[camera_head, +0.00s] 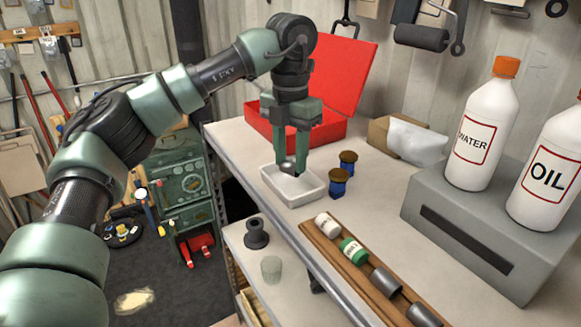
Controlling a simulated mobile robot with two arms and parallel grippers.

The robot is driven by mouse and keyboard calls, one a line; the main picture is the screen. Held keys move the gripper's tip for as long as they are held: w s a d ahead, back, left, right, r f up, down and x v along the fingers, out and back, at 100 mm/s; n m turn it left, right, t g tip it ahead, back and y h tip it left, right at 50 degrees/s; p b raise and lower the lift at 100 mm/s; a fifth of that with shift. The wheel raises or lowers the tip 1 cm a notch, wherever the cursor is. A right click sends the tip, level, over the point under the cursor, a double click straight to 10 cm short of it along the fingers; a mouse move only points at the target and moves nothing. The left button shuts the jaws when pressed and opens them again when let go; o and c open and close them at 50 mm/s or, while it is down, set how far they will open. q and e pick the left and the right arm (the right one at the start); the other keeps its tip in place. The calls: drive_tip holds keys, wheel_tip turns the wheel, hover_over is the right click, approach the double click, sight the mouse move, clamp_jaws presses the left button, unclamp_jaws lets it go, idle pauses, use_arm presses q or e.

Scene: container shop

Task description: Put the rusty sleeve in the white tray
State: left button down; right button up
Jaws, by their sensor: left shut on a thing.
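The white tray (312,193) sits on the light bench top, near its left edge. My left gripper (290,160) points down over the tray and is shut on a small dark metal piece (288,168). The piece is at or just above the inside of the tray; I cannot tell whether it touches the bottom. It is mostly covered by the fingers, so I cannot tell for sure whether it is the rusty sleeve. My right gripper is out of view.
The wooden rack (318,243) also holds a white can, a green can and a grey cylinder. Bottles (482,135) stand on a grey block (445,215) at right.

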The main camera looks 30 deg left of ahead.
sight(291, 170)
use_arm(q)
wheel_tip(291, 170, down, 3)
drive_tip(key=shift+w+r+p, duration=0.1)
drive_tip(key=shift+r+p, duration=0.05)
drive_tip(key=shift+p, duration=0.15)
drive_tip(key=shift+w+f, duration=0.1)
drive_tip(key=shift+f, duration=0.2)
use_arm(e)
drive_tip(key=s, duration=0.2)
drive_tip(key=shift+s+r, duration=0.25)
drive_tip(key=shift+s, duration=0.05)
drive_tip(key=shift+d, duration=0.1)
use_arm(q)
drive_tip(key=shift+f, duration=0.1)
drive_tip(key=c, duration=1)
unclamp_jaws()
drive_tip(key=shift+o, duration=0.4)
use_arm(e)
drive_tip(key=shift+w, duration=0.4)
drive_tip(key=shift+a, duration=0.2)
